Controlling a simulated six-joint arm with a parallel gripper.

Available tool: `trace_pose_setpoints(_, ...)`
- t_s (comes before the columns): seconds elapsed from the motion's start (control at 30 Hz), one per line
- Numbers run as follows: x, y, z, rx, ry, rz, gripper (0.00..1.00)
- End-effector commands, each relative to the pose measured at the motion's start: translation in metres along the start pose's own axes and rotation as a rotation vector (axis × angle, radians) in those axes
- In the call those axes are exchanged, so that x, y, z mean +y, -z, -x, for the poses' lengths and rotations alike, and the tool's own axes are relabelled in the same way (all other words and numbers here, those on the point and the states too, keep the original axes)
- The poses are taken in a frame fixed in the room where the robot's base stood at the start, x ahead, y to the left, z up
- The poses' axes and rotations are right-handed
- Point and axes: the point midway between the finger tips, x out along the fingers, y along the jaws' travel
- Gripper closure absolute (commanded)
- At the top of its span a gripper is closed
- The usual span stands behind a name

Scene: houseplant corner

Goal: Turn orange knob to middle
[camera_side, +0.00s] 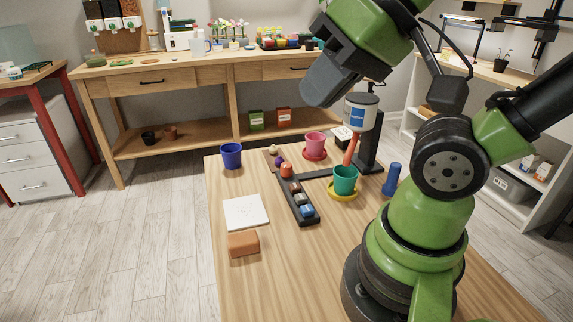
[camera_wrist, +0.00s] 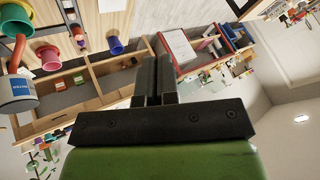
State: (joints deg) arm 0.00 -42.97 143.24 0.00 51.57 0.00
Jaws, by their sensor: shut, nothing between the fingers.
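The orange knob (camera_side: 286,170) sits at the far end of a black control strip (camera_side: 283,190) on the wooden table. It also shows small near the top left in the wrist view (camera_wrist: 79,37). I cannot read which position it points to. My gripper (camera_side: 318,92) is high above the table, well apart from the knob. In the wrist view its two dark fingers (camera_wrist: 157,76) are side by side, shut and empty.
A dispenser (camera_side: 361,112) with a red spout stands right of the strip, above a teal pot (camera_side: 345,179). A pink pot (camera_side: 315,142), a blue pot (camera_side: 231,155), a blue cylinder (camera_side: 392,178), a white tile (camera_side: 246,211) and a brown block (camera_side: 243,243) surround it. The table's front is clear.

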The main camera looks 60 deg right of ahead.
Motion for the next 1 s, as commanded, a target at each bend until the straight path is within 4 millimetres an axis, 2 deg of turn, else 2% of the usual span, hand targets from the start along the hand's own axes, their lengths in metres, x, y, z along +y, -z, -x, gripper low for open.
trace_pose_setpoints(0.03,0.0,0.0,0.0,-0.001,-0.001,0.0,0.86)
trace_pose_setpoints(0.17,0.001,0.011,-0.004,-0.015,-0.027,0.002,0.56)
trace_pose_setpoints(0.23,0.003,0.025,-0.009,-0.034,-0.06,0.005,0.41)
trace_pose_setpoints(0.37,0.015,0.061,-0.029,-0.091,-0.142,0.016,0.41)
trace_pose_setpoints(0.47,0.032,0.089,-0.049,-0.144,-0.202,0.025,0.41)
trace_pose_setpoints(0.57,0.055,0.112,-0.073,-0.201,-0.253,0.033,0.41)
trace_pose_setpoints(0.7,0.099,0.136,-0.111,-0.29,-0.31,0.04,0.41)
trace_pose_setpoints(0.83,0.147,0.145,-0.148,-0.379,-0.346,0.043,0.41)
trace_pose_setpoints(1.0,0.204,0.139,-0.189,-0.477,-0.366,0.045,0.41)
